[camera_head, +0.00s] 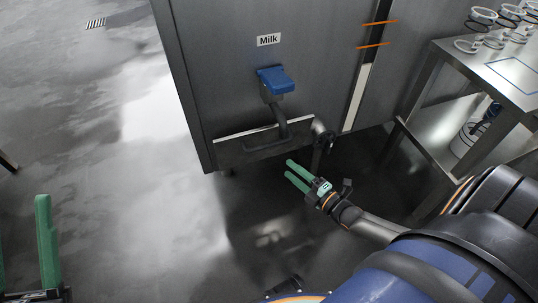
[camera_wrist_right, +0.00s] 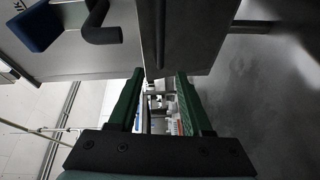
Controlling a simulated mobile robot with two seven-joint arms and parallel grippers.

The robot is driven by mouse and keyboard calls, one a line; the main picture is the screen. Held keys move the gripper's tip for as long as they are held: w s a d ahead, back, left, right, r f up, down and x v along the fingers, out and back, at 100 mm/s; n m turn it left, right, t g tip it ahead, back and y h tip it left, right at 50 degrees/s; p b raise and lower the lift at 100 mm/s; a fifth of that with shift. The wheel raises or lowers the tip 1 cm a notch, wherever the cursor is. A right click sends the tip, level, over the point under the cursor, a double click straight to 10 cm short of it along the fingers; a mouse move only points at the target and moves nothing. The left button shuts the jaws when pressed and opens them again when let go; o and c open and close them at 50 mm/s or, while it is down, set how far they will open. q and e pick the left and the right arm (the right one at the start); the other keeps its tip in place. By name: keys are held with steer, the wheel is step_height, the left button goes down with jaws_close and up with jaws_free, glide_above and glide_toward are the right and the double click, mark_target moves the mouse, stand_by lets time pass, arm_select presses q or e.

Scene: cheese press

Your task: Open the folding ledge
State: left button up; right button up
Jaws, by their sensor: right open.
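The folding ledge (camera_head: 237,152) is a dark flat panel with a pale upper edge, low on the front of the steel milk tank, below the blue-handled tap. It appears folded down against the tank. My right gripper (camera_head: 289,170) is open and empty, its green fingers just below and to the right of the ledge. In the right wrist view, a dark panel (camera_wrist_right: 190,35), probably the ledge, lies just beyond the open fingertips (camera_wrist_right: 160,73); contact cannot be told. My left gripper (camera_head: 24,205) is at the lower left, its two green fingers wide apart, with nothing seen between them.
The tap's blue handle (camera_head: 275,80) and its dark spout pipe (camera_head: 281,122) stick out in front of the ledge. A steel table (camera_head: 450,45) with white coil-like items stands at the right.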

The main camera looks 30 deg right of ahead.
mark_target(269, 144)
arm_select(q)
steer(key=shift+s+d+f+m+g+h+b, duration=0.15)
steer(key=shift+s+f+m+h+b, duration=0.15)
steer(key=shift+f+b, duration=0.6)
steer(key=shift+s+d+f+m+g+h+b, duration=0.1)
steer(key=shift+s+d+f+m+h+b, duration=0.2)
steer(key=shift+f+b, duration=0.6)
steer(key=shift+s+f+m+g+h+b, duration=0.15)
steer(key=shift+f+m+h+b, duration=0.2)
steer(key=shift+f+b, duration=0.55)
arm_select(e)
steer(key=shift+n+t, duration=0.4)
steer(key=shift+n, duration=0.2)
steer(key=shift+w+f, duration=0.2)
steer(key=shift+w, duration=3.05)
steer(key=shift+w+f, duration=0.2)
steer(key=shift+w, duration=3.05)
arm_select(q)
steer(key=shift+r, duration=0.2)
arm_select(e)
steer(key=shift+c, duration=0.4)
jaws_close()
